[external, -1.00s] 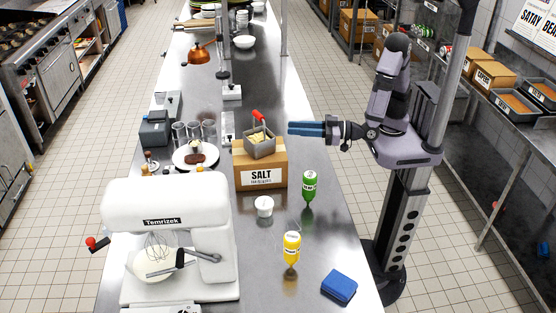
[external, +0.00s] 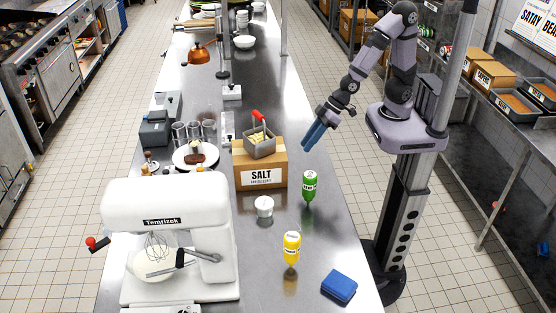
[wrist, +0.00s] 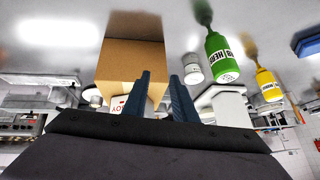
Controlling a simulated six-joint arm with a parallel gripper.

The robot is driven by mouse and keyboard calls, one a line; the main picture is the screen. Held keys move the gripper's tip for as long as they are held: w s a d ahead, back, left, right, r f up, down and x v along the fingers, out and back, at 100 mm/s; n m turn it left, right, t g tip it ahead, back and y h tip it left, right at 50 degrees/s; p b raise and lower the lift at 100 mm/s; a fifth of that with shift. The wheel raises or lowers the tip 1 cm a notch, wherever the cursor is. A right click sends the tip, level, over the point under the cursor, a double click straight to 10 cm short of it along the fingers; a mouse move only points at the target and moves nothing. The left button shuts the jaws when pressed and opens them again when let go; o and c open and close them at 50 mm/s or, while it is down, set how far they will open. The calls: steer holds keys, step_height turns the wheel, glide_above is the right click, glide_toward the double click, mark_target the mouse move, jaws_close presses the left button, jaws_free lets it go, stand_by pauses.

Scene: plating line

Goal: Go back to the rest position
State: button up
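My gripper (external: 313,134) has blue fingers and hangs over the right edge of the steel counter (external: 330,230), pointing down and to the left. It is right of the cardboard SALT box (external: 262,178) and above the green bottle (external: 309,186), apart from both. In the wrist view the two fingers of my gripper (wrist: 161,88) stand apart with nothing between them. My arm is raised and bent at the elbow above its column.
A metal fries container (external: 262,149) with a red handle sits on the box. A white cup (external: 264,206), yellow bottle (external: 291,248), blue sponge (external: 339,286) and white mixer (external: 170,215) stand nearer. A plate (external: 195,163) with food is left of the box.

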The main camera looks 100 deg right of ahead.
steer(key=s+d+r+g+h+p, duration=0.1)
steer(key=s+d+r+g+p, duration=0.1)
steer(key=s+d+g, duration=0.5)
steer(key=s+d+p, duration=0.1)
steer(key=s+d, duration=0.2)
steer(key=s, duration=0.4)
steer(key=shift+s+d+h, duration=0.25)
steer(key=shift+d+h, duration=0.05)
steer(key=shift+h, duration=0.1)
